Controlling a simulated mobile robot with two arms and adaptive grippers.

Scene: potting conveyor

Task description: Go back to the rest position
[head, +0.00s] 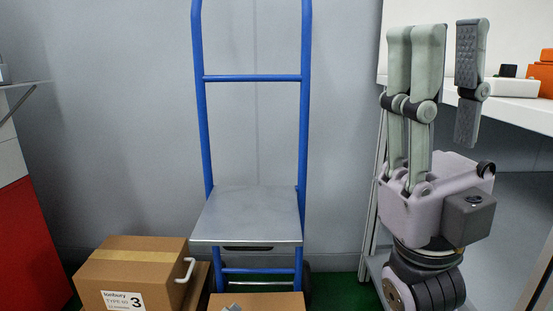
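My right gripper (446,50) is at the right of the head view, with its fingers pointing up. Two pale green fingers stand on the left side and one finger with a dark ribbed pad stands on the right. A clear gap lies between them, and nothing is held. The gripper is in front of the white-topped table, overlapping its left end in the picture. My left gripper is not in view.
A blue hand truck (249,78) with a grey plate stands against the wall. A cardboard box (132,272) with a label and white handle is at the lower left. A white table (530,112) holds orange items (541,72). A red cabinet (30,245) is far left.

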